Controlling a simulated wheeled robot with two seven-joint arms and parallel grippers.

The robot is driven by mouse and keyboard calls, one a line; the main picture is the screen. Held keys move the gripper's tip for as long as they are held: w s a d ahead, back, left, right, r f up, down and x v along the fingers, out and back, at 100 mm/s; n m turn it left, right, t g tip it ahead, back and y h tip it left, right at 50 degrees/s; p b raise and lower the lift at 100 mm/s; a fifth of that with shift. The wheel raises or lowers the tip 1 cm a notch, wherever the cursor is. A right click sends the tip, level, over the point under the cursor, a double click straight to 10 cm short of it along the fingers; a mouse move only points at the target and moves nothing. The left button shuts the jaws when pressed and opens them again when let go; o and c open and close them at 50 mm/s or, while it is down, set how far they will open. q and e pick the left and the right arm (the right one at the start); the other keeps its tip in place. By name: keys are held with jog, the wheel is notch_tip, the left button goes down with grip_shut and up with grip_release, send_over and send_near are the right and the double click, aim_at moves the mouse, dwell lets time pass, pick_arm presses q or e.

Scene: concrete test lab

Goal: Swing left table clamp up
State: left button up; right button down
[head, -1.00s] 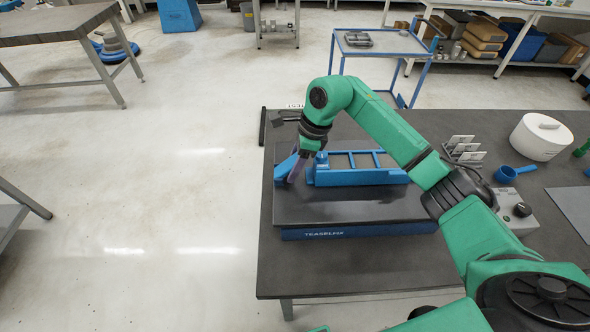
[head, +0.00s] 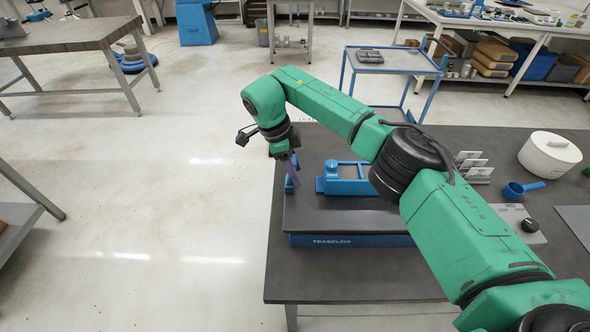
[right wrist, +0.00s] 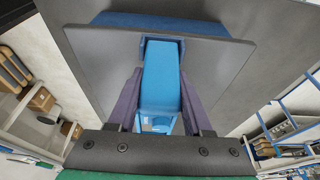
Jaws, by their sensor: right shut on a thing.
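The teaselfix fixture is a dark plate on a blue base (head: 350,240) on the dark table. The left table clamp (head: 290,188) is a blue arm at the plate's left edge, partly hidden by my fingers in the head view. In the right wrist view the clamp (right wrist: 162,75) is a blue bar between my two purple fingers. My right gripper (head: 293,168) is shut on it; it also shows in the right wrist view (right wrist: 160,112). A blue frame (head: 345,186) lies on the plate, partly hidden by my arm. My left gripper is not in view.
On the table's right are a white round container (head: 550,155), a blue scoop (head: 520,190), a small rack of cards (head: 472,168) and a grey box with a black knob (head: 528,228). A blue cart (head: 392,62) stands behind. Floor left of the table is clear.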

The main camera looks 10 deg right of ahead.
jog(key=shift+w+a+r, duration=0.1)
dwell(0.4)
jog(key=shift+c, duration=1.6)
grip_release()
jog(key=v, duration=1.4)
jog(key=shift+a+r, duration=0.2)
jog(key=shift+a, duration=0.15)
